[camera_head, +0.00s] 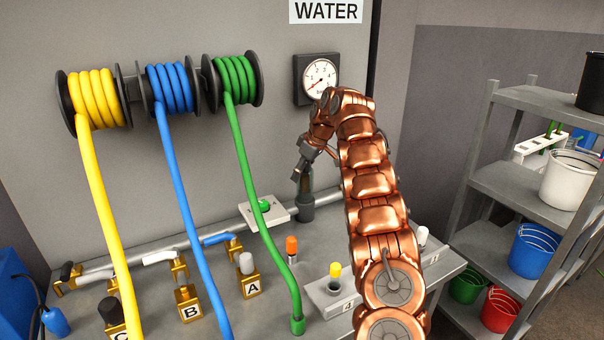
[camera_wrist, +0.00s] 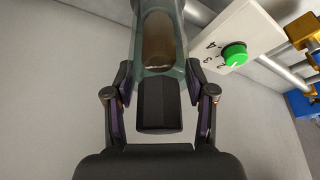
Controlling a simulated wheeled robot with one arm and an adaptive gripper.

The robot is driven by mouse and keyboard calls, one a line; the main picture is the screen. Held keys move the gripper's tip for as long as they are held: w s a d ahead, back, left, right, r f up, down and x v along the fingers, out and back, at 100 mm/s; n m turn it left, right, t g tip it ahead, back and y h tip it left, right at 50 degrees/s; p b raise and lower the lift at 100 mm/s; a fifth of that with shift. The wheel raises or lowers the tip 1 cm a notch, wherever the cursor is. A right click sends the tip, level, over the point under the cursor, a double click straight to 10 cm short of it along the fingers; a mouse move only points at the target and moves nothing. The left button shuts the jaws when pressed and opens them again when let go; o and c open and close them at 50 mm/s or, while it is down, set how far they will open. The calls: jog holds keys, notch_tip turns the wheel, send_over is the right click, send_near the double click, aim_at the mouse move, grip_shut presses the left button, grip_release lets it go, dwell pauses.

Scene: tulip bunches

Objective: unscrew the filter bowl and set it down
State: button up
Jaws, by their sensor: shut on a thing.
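The filter bowl (camera_wrist: 176,45) is a clear, greenish cylinder with a brown filter element (camera_wrist: 157,40) inside, at the top middle of the wrist view. A black block (camera_wrist: 158,104) sits at its near end. My gripper (camera_wrist: 160,76) has one finger on each side and is shut on the bowl's near end. In the head view my gripper (camera_head: 302,172) is at the grey filter housing (camera_head: 306,208) on the pipe, below the gauge. My arm and gripper hide part of the bowl there. I cannot tell whether its thread is loose.
A white plate with a green knob (camera_head: 263,205) is just left of the filter. A green hose (camera_head: 258,180) hangs from its reel. The bench (camera_head: 225,285) carries brass valves and colored plugs. A shelf (camera_head: 485,190) with buckets stands at right.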

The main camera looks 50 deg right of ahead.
jog(key=shift+n, duration=0.3)
jog(key=shift+s+a+r+n+g+y+p, duration=0.15)
jog(key=shift+n+y+p, duration=0.1)
jog(key=shift+n+p, duration=0.6)
jog(key=shift+w+d+r+n+g+y+p, duration=0.2)
jog(key=shift+n+p, duration=0.35)
jog(key=shift+p, duration=0.45)
jog(key=shift+s+a+f+n+g+y+p, duration=0.2)
jog(key=shift+n+p, duration=0.4)
jog(key=shift+p, duration=0.45)
jog(key=shift+s+a+f+n+g+y+p, duration=0.1)
jog(key=shift+n+y+p, duration=0.15)
jog(key=shift+n+p, duration=0.6)
jog(key=shift+r+p, duration=0.2)
jog(key=shift+p, duration=0.4)
jog(key=shift+n+p, duration=0.55)
jog(key=shift+p, duration=1.1)
jog(key=shift+f+n+g+y+p, duration=0.1)
jog(key=shift+n+g+y+p, duration=0.2)
jog(key=shift+p, duration=0.25)
jog(key=o, duration=1.3)
jog(key=shift+f, duration=0.1)
